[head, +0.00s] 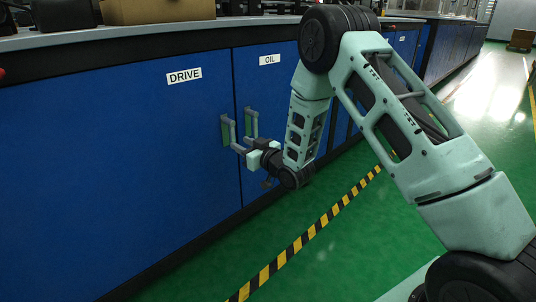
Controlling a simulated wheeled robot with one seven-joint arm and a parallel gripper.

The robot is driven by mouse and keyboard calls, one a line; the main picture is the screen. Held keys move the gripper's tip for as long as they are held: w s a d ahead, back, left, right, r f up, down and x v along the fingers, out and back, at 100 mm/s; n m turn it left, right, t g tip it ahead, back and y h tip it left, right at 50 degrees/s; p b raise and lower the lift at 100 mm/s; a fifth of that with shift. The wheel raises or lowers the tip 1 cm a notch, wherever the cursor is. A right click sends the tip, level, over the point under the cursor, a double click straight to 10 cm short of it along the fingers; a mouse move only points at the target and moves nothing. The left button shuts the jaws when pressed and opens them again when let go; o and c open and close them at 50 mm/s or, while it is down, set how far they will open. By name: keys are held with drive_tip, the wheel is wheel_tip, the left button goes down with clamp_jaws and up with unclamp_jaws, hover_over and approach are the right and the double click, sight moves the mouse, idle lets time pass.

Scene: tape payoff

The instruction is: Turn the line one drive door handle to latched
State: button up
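The blue drive door (150,150) fills the left of the head view and carries a white DRIVE label. Its grey handle (232,132) sits on a green plate near the door's right edge, with its bar running roughly up and down. My gripper (240,150) is at the lower end of this handle, very close to it or touching it. The fingers are small and partly hidden by the handle and wrist, so I cannot tell whether they are open or shut on the bar.
The OIL door (270,85) is directly right, with a similar handle (250,122) close beside the drive handle and my gripper. A grey worktop (120,33) runs above, with a cardboard box (160,10) on it. The green floor is clear around a yellow-black stripe (300,243).

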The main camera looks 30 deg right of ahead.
drive_tip(key=p+v, duration=0.3)
drive_tip(key=v, duration=1)
drive_tip(key=shift+s, duration=0.3)
drive_tip(key=shift+r, duration=0.1)
drive_tip(key=s+a+r+n+g+h+p, duration=0.1)
drive_tip(key=s+a+r+g, duration=0.1)
drive_tip(key=a+g, duration=0.35)
drive_tip(key=s+a+r+n+g+p, duration=0.1)
drive_tip(key=s+a+r+g, duration=0.15)
drive_tip(key=a, duration=0.55)
drive_tip(key=s+a+r+n+g+h+p, duration=0.1)
drive_tip(key=s+r+g, duration=0.2)
drive_tip(key=s, duration=0.6)
drive_tip(key=s+a+r+g+h, duration=0.1)
drive_tip(key=s+a+r+g, duration=0.15)
drive_tip(key=s, duration=0.65)
drive_tip(key=s+r+n+g+h+p, duration=0.1)
drive_tip(key=s+r+g+h, duration=0.15)
drive_tip(key=s, duration=0.55)
wheel_tip(320, 180, up, 39)
drive_tip(key=s+g+p, duration=0.1)
drive_tip(key=p, duration=3.7)
drive_tip(key=shift+s, duration=0.3)
drive_tip(key=shift+y, duration=0.25)
